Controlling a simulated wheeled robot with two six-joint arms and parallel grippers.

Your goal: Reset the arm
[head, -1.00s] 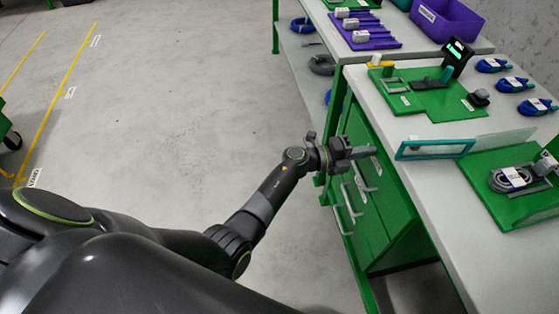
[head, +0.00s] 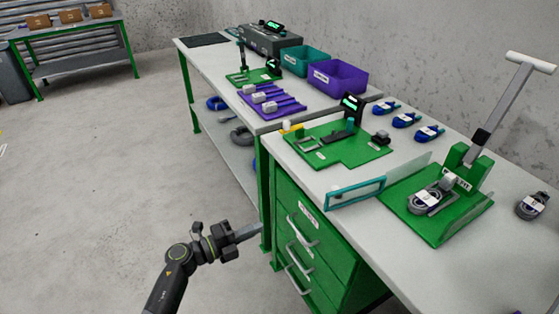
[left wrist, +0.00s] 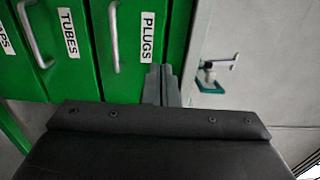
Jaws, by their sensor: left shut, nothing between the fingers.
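My left gripper (head: 248,233) is in front of the green drawer cabinet, over the floor, below the table top. Its fingers are together with nothing between them. In the left wrist view the closed fingers (left wrist: 161,86) point at the cabinet beside the drawer labelled PLUGS (left wrist: 146,50). My right gripper is not in view. Blue cable coils (head: 404,120) lie in a row at the back of the table. A grey cable coil (head: 428,200) with a white label sits on the green press fixture (head: 436,222) at the right.
The green drawer cabinet (head: 345,276) with metal handles stands close to my left gripper. The white table (head: 385,240) carries a green fixture board (head: 338,150) and a teal frame (head: 355,193). Purple (head: 336,77) and teal bins stand farther back. The floor (head: 110,190) to the left is clear.

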